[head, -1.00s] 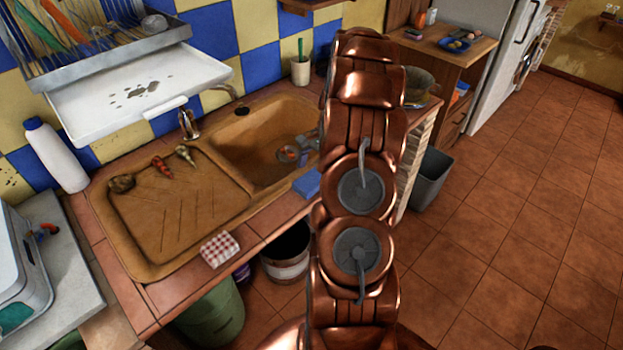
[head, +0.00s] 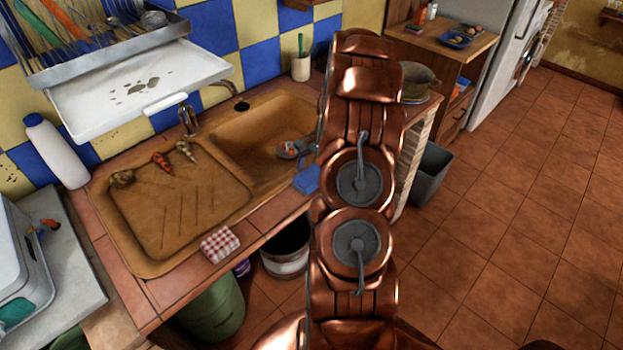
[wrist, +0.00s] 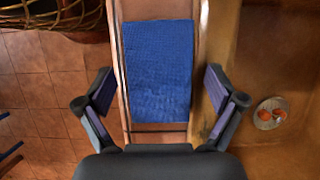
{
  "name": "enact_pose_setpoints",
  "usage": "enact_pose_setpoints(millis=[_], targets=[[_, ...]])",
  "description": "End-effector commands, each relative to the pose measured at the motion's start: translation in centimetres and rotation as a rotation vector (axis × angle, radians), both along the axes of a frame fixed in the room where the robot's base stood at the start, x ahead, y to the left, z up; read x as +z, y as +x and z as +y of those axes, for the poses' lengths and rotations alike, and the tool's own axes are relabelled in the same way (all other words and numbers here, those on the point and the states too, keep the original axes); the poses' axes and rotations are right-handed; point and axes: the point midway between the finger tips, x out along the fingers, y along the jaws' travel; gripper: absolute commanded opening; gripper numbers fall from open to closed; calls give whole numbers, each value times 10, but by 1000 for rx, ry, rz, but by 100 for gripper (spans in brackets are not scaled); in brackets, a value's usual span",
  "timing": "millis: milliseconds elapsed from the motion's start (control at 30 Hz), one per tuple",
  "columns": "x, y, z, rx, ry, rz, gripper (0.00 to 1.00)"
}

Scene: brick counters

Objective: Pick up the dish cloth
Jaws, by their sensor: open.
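A blue cloth (wrist: 158,70) lies flat on the narrow tiled counter strip in front of the sink. In the head view the blue cloth (head: 307,179) shows at the sink's front edge, just left of my arm. My gripper (wrist: 159,90) is open and empty, with one finger on each side of the blue cloth in the wrist view. The fingers look apart from it; their height above it is hard to tell. In the head view my gripper is hidden behind my arm. A red-and-white checkered cloth (head: 220,245) lies farther left on the counter edge.
The sink basin (wrist: 285,60) is to the right in the wrist view, with a small round item (wrist: 270,113) in it. Below the counter stand a dark bucket (head: 285,250) and a green bin (head: 212,308). A pot (head: 418,82) stands beyond my arm.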

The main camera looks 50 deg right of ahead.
Motion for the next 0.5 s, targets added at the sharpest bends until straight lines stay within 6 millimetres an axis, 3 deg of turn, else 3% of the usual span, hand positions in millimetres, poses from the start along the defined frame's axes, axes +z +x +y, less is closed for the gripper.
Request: enact_pose_setpoints(millis=[233, 500], targets=[[0, 0, 0, 0, 0, 0, 94], [0, 0, 0, 0, 0, 0, 67]])
